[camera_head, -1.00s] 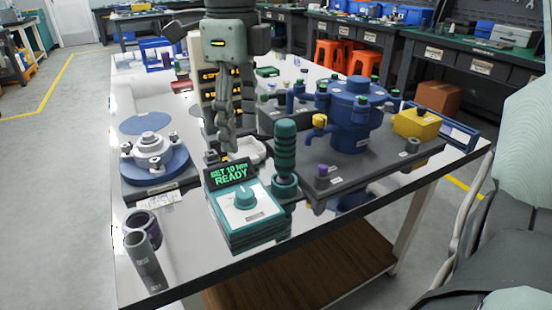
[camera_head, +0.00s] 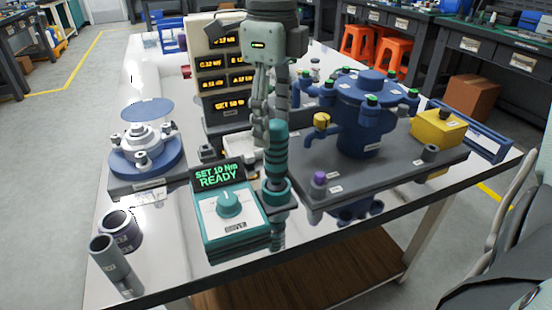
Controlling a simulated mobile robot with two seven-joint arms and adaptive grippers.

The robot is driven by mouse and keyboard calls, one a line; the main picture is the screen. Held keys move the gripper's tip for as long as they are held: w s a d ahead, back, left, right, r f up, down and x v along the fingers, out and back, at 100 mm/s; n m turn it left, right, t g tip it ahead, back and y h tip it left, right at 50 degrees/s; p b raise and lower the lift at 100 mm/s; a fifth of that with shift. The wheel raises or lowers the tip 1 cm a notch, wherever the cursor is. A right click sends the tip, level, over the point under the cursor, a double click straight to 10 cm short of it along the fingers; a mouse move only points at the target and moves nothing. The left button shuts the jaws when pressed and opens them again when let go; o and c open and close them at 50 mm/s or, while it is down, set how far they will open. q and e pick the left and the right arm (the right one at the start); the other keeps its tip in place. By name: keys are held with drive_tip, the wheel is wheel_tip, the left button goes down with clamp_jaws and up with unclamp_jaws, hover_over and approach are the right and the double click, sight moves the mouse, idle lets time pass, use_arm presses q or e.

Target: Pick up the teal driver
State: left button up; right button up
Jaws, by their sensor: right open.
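The teal driver (camera_head: 277,158) stands upright in a holder on the right side of the teal torque unit (camera_head: 234,215), whose display reads "SET 10 Nm READY". My right gripper (camera_head: 270,132) points down from the top middle of the view, its fingers at the top of the driver's handle. It is open. One finger shows just left of the handle and the other above its top. I cannot tell whether they touch the driver or lie in front of or behind it. My left gripper is not in view.
A blue vessel with valves (camera_head: 365,115) stands on a dark plate right of the driver. A white flanged part on a blue disc (camera_head: 145,150) is at the left. Grey cylinders (camera_head: 108,255) stand front left. A display tower (camera_head: 215,75) rises behind.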

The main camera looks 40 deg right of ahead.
sight(276, 144)
drive_tip(key=f, duration=0.4)
drive_tip(key=shift+s+d, duration=0.15)
drive_tip(key=shift+d, duration=0.1)
drive_tip(key=shift+f, duration=0.45)
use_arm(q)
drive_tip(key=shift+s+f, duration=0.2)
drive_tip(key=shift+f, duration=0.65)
use_arm(e)
drive_tip(key=shift+c, duration=0.7)
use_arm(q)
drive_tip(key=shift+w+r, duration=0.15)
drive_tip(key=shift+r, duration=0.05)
use_arm(e)
clamp_jaws()
